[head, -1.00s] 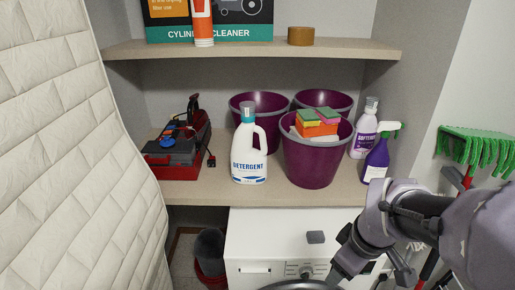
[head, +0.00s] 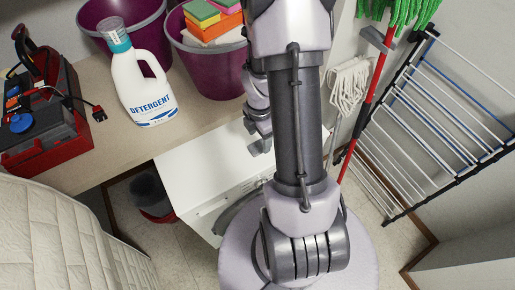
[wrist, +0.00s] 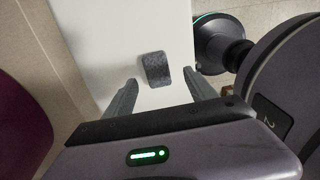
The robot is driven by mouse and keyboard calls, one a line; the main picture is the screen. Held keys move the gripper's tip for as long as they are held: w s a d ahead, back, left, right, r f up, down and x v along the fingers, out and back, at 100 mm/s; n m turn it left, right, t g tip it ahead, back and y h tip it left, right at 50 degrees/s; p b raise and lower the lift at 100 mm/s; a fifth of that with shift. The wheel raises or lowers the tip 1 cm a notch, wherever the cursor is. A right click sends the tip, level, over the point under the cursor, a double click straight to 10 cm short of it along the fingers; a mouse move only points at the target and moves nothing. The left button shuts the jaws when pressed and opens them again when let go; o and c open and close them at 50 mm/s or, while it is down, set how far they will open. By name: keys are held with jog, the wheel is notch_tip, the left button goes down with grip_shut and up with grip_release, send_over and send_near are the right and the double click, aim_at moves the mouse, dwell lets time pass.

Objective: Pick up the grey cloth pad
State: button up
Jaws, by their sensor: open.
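The grey cloth pad (wrist: 156,69) is a small, dark grey, rounded rectangle. It lies on the white top of the washing machine (wrist: 120,40) in the wrist view. My gripper (wrist: 160,80) is open, with one finger on each side of the pad in the picture. The pad shows beyond and between the fingertips; nothing is held. I cannot tell the exact gap between the fingers and the pad. In the head view my arm covers much of this area, and I cannot make out the pad there.
A detergent bottle (head: 143,85), a red toolbox (head: 45,130) and purple buckets (head: 215,70) stand on the shelf (head: 110,150) beside the machine. A quilted surface (head: 60,240) is at lower left.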

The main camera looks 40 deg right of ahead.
aim_at(258, 145)
jog(key=f, duration=0.1)
jog(key=f+b, duration=0.1)
jog(key=f, duration=0.1)
jog(key=f+b, duration=0.1)
jog(key=f, duration=0.1)
jog(key=shift+w+f, duration=0.2)
jog(key=shift+w, duration=0.05)
jog(key=shift+r, duration=0.15)
jog(key=c, duration=1.4)
